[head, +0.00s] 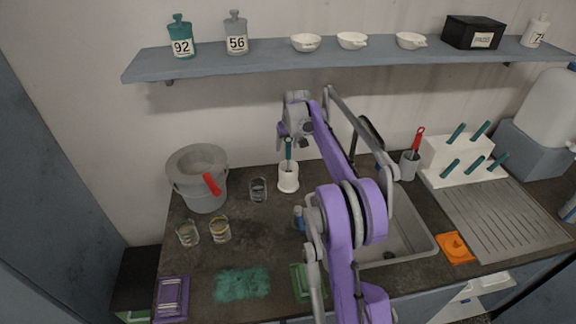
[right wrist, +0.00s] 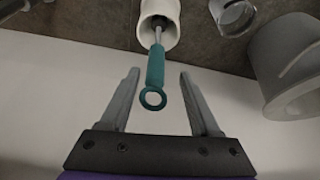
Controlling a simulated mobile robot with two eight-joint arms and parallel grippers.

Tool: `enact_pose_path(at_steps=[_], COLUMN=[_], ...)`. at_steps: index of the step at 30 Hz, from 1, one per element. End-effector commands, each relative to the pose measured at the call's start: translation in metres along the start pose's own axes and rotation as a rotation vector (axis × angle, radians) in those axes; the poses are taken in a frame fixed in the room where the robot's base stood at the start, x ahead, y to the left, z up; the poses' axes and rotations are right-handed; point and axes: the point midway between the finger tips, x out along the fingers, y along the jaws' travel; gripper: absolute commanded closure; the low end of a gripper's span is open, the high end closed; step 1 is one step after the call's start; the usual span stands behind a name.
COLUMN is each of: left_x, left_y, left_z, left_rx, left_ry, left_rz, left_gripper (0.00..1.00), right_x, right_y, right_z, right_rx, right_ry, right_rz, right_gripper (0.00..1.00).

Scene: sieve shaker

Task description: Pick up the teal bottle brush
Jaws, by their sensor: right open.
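The teal bottle brush (head: 289,150) stands upright in a white holder (head: 288,178) at the back of the counter. Its bristles are hidden inside the holder. In the right wrist view the teal handle (right wrist: 155,68) ends in a ring and lies between the two fingers, with gaps on both sides. The white holder (right wrist: 168,12) shows beyond it. My right gripper (right wrist: 159,74) is open around the upper handle, with no visible contact. In the head view my right gripper (head: 290,133) is just above the handle. My left gripper is not in view.
A grey bucket (head: 197,188) with a red handle and a glass beaker (head: 258,190) stand left of the holder. The sink (head: 412,237) lies right, partly behind my right arm. A shelf (head: 270,62) with bottles and bowls runs above. The counter's left middle is fairly clear.

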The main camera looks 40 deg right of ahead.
Motion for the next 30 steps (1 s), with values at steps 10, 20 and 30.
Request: enact_pose_path(at_steps=[10,20,30], left_x=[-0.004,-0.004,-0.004], left_y=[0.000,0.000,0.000], left_z=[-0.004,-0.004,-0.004], left_rx=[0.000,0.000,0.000], left_ry=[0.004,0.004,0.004], left_rz=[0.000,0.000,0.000], left_gripper=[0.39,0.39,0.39], right_x=[0.045,0.048,0.047], right_y=[0.006,0.007,0.006], right_z=[0.001,0.001,0.001], right_rx=[0.000,0.000,0.000], right_ry=[0.000,0.000,0.000], right_rz=[0.000,0.000,0.000], right_gripper=[0.37,0.47,1.00])
